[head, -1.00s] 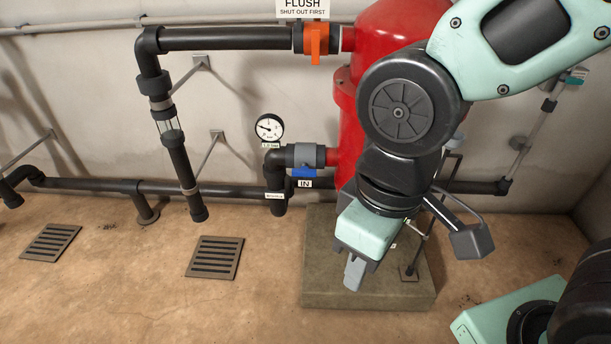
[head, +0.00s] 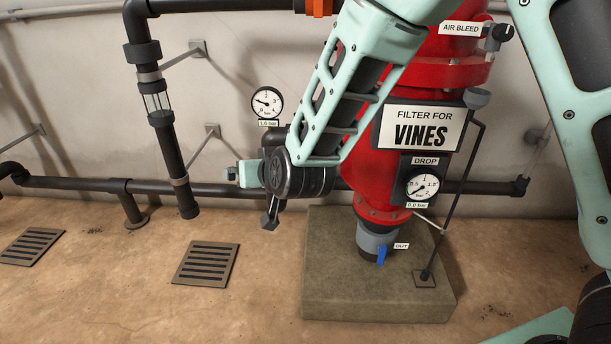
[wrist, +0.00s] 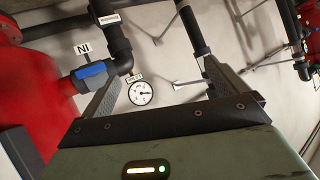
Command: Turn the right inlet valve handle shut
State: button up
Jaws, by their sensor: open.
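The right inlet valve's blue handle (wrist: 92,70) shows in the wrist view beside an upside-down IN label (wrist: 82,47). It lies along the grey valve body, in line with the short pipe between the red filter and the black elbow. In the head view my arm hides this valve. My gripper (head: 232,174) points left there, in front of the wall pipe. In the wrist view my gripper's two fingers (wrist: 163,65) are spread wide with nothing between them. The blue handle is just outside the left finger, apparently not touched; the exact gap cannot be told.
The red filter (head: 440,75) marked VINES stands on a concrete block (head: 375,307), with a blue OUT handle (head: 382,255) low down. A pressure gauge (head: 267,103) and a vertical pipe with a sight glass (head: 157,103) are near my gripper. The floor at left is open, with grates.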

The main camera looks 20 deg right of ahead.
jog(key=w+d+f+m+t+h+b, duration=0.2)
jog(key=w+d+f+t+h+b, duration=0.2)
jog(key=d+f+t+h+b, duration=0.25)
jog(key=w+d+f+m+t+h+b, duration=0.2)
jog(key=w+d+f+t+h+b, duration=0.25)
jog(key=f+b, duration=0.4)
jog(key=shift+g, duration=0.5)
jog(key=x, duration=0.5)
jog(key=b+x, duration=0.1)
jog(key=x, duration=0.4)
jog(key=f+b+x, duration=0.1)
jog(key=x, duration=0.4)
jog(key=shift+w+d, duration=0.35)
jog(key=shift+w, duration=0.15)
jog(key=c, duration=1)
